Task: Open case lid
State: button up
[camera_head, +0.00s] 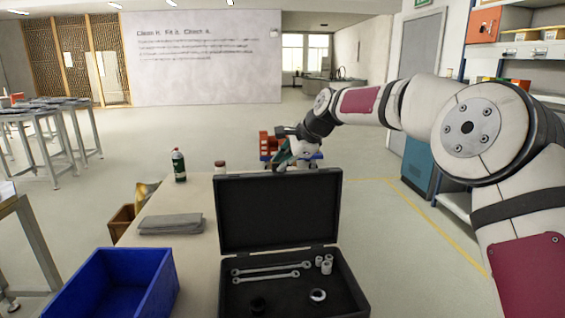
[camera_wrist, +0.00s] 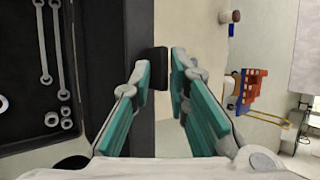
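The black case (camera_head: 345,300) lies open on the table in the head view. Its lid (camera_head: 278,212) stands roughly upright at the back of the base, and the tool-filled base also shows in the wrist view (camera_wrist: 25,135). My gripper (camera_head: 285,158) is at the lid's upper edge. In the wrist view its teal fingers (camera_wrist: 161,72) are apart, one on each side of a small black tab (camera_wrist: 158,65) at the lid's edge. A thin gap seems to show on the right finger's side; firm contact is not clear. The tips are partly hidden in the head view.
Two wrenches (camera_head: 270,272), sockets (camera_head: 325,263) and a ring lie in the case. A blue bin (camera_head: 115,285), grey cloth (camera_head: 171,224), green bottle (camera_head: 178,165) and small jar (camera_head: 220,168) stand left of the lid. A red-and-blue cart (camera_head: 268,146) is behind.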

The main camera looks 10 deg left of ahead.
jog(key=shift+o, duration=0.4)
jog(key=shift+d+r, duration=0.1)
jog(key=v, duration=1.1)
jog(key=shift+s+d+r, duration=0.2)
jog(key=shift+d, duration=0.1)
